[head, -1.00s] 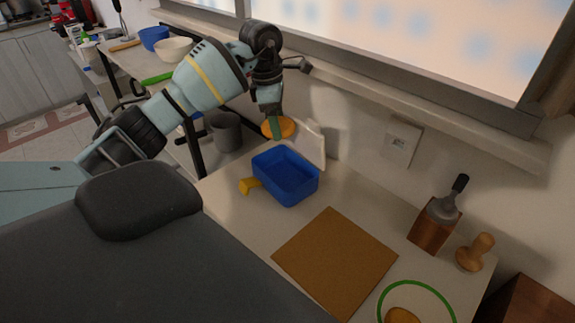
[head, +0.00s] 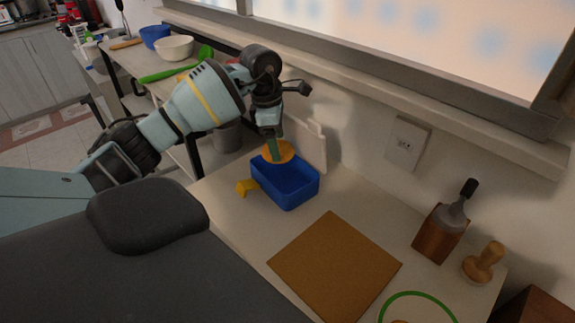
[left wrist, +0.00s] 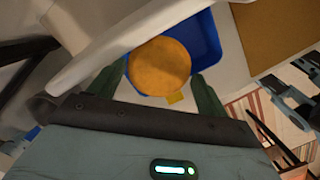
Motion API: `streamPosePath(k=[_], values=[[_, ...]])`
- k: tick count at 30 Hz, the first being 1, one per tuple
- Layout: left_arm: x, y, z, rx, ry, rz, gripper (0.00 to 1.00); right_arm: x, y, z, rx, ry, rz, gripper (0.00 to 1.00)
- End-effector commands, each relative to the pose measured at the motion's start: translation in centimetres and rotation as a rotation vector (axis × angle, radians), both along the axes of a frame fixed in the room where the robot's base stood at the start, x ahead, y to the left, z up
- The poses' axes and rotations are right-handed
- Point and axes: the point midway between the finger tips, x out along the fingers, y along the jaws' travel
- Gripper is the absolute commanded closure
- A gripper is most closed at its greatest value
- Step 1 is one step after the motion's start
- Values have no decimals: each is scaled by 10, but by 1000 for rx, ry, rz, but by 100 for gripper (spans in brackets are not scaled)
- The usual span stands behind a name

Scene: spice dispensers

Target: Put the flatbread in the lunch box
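The lunch box (head: 293,198) is a blue open box on the light counter, with a yellow part (head: 247,187) at its left side and an upright pale panel (head: 316,147) behind it. The round orange-brown flatbread (head: 285,152) is at the box's far left rim, tilted; I cannot tell if it touches the box. My left gripper (head: 274,152) is shut on the flatbread. In the left wrist view the flatbread (left wrist: 160,66) sits between the two green fingers, over the blue box (left wrist: 206,42).
A brown board (head: 335,265) lies in front of the box. A green-rimmed plate (head: 418,295) is at the bottom edge. A wooden block with a dark-handled tool (head: 440,232) and a wooden press (head: 483,262) stand at right. The wall is close behind the box.

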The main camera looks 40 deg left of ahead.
Motion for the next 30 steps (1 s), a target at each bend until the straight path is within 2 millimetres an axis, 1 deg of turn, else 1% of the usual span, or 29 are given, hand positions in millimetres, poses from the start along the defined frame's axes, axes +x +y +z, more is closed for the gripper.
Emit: streamPosePath(k=[1,4,12,16,20,27,30], values=[[0,0,0,0,0,0,16,1,0,0,0,-1,0,64],[0,0,0,0,0,0,4,1,0,0,0,-1,1,64],[0,0,0,0,1,0,4,0,-2,0,-5,-1,6,64],[0,1,7,0,-1,0,4,3,-3,3,-6,-9,9,64],[-2,2,22,-1,-6,1,4,9,-3,11,-8,-25,10,64],[-5,7,63,0,-11,1,4,25,-4,33,-11,-75,11,64],[-6,8,74,0,-9,1,4,29,-5,37,-13,-86,10,64]])
